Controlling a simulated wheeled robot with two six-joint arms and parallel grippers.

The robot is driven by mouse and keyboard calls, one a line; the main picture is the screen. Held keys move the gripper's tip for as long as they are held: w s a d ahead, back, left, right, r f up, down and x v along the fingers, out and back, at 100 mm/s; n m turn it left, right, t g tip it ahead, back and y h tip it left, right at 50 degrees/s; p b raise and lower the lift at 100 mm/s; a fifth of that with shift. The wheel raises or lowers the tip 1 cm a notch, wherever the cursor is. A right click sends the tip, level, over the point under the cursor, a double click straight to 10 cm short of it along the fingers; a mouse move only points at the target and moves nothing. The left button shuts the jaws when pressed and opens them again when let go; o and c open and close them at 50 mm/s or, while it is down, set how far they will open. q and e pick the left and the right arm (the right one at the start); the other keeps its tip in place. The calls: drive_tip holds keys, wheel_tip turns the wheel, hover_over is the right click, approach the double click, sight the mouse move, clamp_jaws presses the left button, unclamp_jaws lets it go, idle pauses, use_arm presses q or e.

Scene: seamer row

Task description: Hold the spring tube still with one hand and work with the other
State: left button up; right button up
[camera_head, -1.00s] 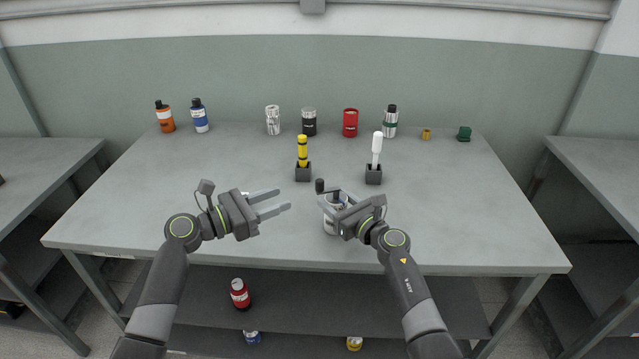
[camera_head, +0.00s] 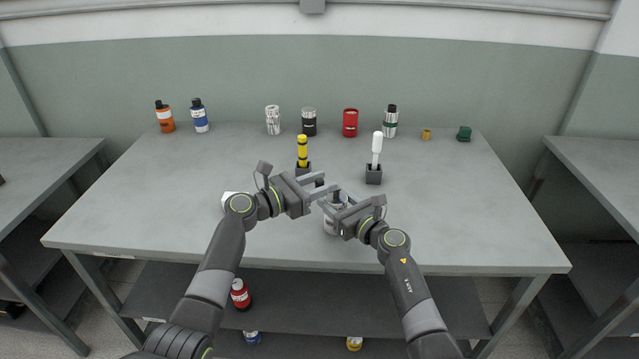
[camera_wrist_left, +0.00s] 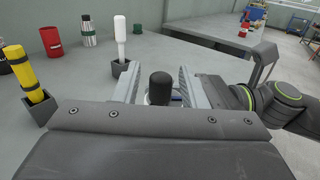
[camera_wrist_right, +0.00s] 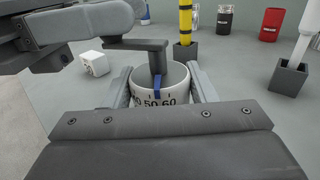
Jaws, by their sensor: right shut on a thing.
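The spring tube (camera_head: 330,226) is a white cup with a number scale, upright near the table's front edge. In the right wrist view, the tube (camera_wrist_right: 152,100) stands between my right fingers, with a grey crank (camera_wrist_right: 140,45) and a blue pointer above it. My right gripper (camera_head: 337,205) is shut on the tube. My left gripper (camera_head: 329,186) is open over the crank's end. In the left wrist view, the black crank knob (camera_wrist_left: 160,86) sits between its fingers, with gaps visible. In the head view, the grippers hide much of the crank.
A yellow tool (camera_head: 302,150) and a white-handled tool (camera_head: 377,150) stand in dark holders behind the grippers. Cans and bottles line the back, with a red can (camera_head: 350,123) among them. A small white block (camera_wrist_right: 95,64) lies nearby.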

use_arm(q)
clamp_jaws()
drive_tip(key=shift+w+a+f+m+g+h, duration=0.1)
drive_tip(key=shift+w+m+g+h, duration=0.2)
drive_tip(key=shift+m+g, duration=0.4)
drive_tip(key=shift+w+d+f+m+g+h, duration=0.15)
drive_tip(key=shift+m+g+h, duration=0.3)
drive_tip(key=shift+g, duration=0.45)
drive_tip(key=shift+w+a+m+g+h, duration=0.15)
drive_tip(key=shift+w+m+g+h, duration=0.2)
drive_tip(key=shift+m+g, duration=0.35)
drive_tip(key=shift+g, duration=0.6)
drive_tip(key=shift+m+g+h, duration=0.3)
drive_tip(key=shift+m+g, duration=0.1)
drive_tip(key=shift+m, duration=0.05)
unclamp_jaws()
drive_tip(key=shift+r, duration=0.15)
drive_tip(key=shift+a, duration=0.1)
drive_tip(key=shift+a, duration=0.1)
